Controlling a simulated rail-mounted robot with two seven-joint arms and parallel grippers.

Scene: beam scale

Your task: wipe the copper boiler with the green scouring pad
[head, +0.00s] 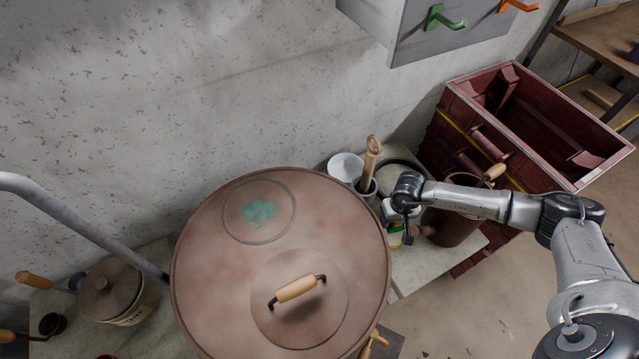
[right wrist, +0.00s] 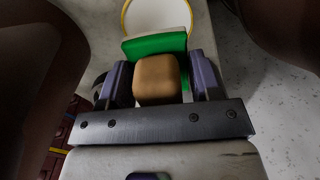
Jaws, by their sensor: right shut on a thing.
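The copper boiler (head: 215,285) is large and round and fills the middle of the head view. Its lid has a wooden-grip handle (head: 297,289), and a blue-green patch (head: 258,211) lies inside a ring on its top. My right gripper (right wrist: 157,82) is shut on the tan block of the green scouring pad (right wrist: 152,46), whose green part shows beyond the fingers in the right wrist view. In the head view the right gripper (head: 408,236) is to the right of the boiler, over the cluttered bench. The pad is mostly hidden there. My left gripper is not in view.
A white cup (head: 346,167), a pot with a wooden-handled tool (head: 371,160) and a brown pot (head: 452,228) crowd the right bench. A red crate (head: 575,165) stands behind. A lidded crock (head: 112,290) and a grey pipe (head: 75,225) are at left.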

